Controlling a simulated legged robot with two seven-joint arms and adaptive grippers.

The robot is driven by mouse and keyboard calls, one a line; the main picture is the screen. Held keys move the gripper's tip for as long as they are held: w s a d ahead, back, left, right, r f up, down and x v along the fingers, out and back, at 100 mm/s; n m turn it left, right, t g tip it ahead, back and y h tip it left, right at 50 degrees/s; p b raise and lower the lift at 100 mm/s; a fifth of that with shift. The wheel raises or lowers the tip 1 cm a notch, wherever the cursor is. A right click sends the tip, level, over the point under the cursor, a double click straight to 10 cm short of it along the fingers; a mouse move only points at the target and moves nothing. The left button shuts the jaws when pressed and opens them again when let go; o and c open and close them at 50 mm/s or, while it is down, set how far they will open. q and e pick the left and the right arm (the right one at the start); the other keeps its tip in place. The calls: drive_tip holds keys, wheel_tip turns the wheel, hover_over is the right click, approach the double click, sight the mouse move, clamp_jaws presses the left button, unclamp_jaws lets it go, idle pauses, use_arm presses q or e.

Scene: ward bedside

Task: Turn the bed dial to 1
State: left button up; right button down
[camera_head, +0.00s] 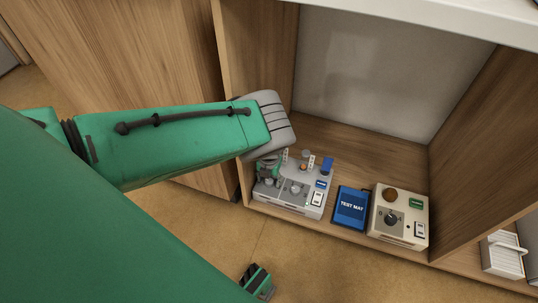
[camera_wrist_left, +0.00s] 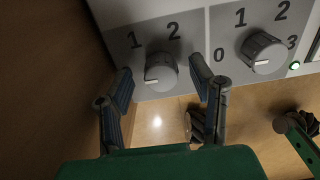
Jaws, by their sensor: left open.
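A grey control box (camera_head: 285,200) stands on the floor of the cabinet bay. Its left dial (camera_wrist_left: 161,72) and right dial (camera_wrist_left: 262,53) show in the left wrist view. The left dial's white mark points to the lower left; 1 and 2 are printed above it.
The bay's wooden side wall (camera_head: 466,145) and the white top (camera_head: 450,20) bound the space. A white item (camera_head: 503,257) is at far right.

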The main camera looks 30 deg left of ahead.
use_arm(q)
drive_tip(key=shift+d+f, duration=0.2)
drive_tip(key=shift+f, duration=0.2)
drive_tip(key=shift+a, duration=0.15)
drive_tip(key=shift+f, duration=0.1)
clamp_jaws()
drive_tip(key=c, duration=1.1)
unclamp_jaws()
drive_tip(key=shift+c, duration=0.2)
